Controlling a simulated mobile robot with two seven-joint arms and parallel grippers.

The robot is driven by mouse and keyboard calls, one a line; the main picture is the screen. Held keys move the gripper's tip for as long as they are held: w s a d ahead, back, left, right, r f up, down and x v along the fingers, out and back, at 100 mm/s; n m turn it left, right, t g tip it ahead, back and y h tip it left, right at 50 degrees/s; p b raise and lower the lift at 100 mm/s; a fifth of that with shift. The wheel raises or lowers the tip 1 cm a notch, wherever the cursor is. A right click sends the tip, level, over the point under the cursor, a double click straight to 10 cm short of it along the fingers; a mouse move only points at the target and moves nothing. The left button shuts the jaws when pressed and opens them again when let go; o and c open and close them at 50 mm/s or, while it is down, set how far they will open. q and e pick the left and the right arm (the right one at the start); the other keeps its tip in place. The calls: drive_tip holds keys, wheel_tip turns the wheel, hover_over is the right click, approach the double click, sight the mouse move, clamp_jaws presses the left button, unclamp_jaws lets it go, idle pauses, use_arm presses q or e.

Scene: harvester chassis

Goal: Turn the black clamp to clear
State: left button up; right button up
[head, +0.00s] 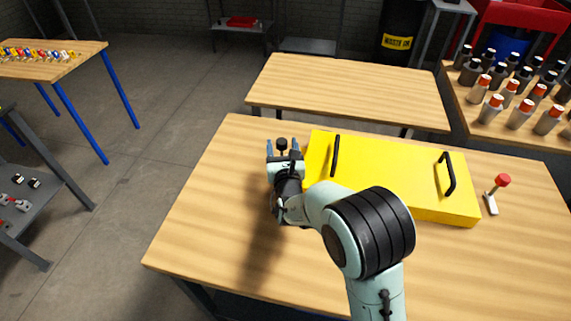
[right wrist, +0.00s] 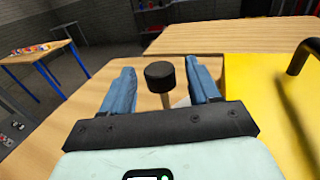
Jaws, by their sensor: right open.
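The black clamp (head: 281,143) has a dark round knob and stands at the left end of the yellow chassis panel (head: 400,172) on the wooden table. In the right wrist view the black knob (right wrist: 160,76) sits on a pale stem, upright between my fingers. My right gripper (head: 283,147) is open, with one blue finger on each side of the knob. In the right wrist view the open gripper (right wrist: 160,92) shows gaps on both sides of the stem. The clamp's base is mostly hidden by the gripper. My left gripper is not in view.
A clamp with a red knob (head: 502,181) stands at the panel's right end. Two black handles (head: 448,173) rise from the panel. The table (head: 205,215) is clear at the left. Several bottles (head: 520,115) stand on a bench at the right.

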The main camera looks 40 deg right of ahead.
drive_tip(key=p+v, duration=0.1)
drive_tip(key=v, duration=0.9)
drive_tip(key=shift+p, duration=0.3)
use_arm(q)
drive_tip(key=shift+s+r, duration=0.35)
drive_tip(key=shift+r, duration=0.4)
use_arm(e)
drive_tip(key=shift+w, duration=0.1)
drive_tip(key=shift+c, duration=0.2)
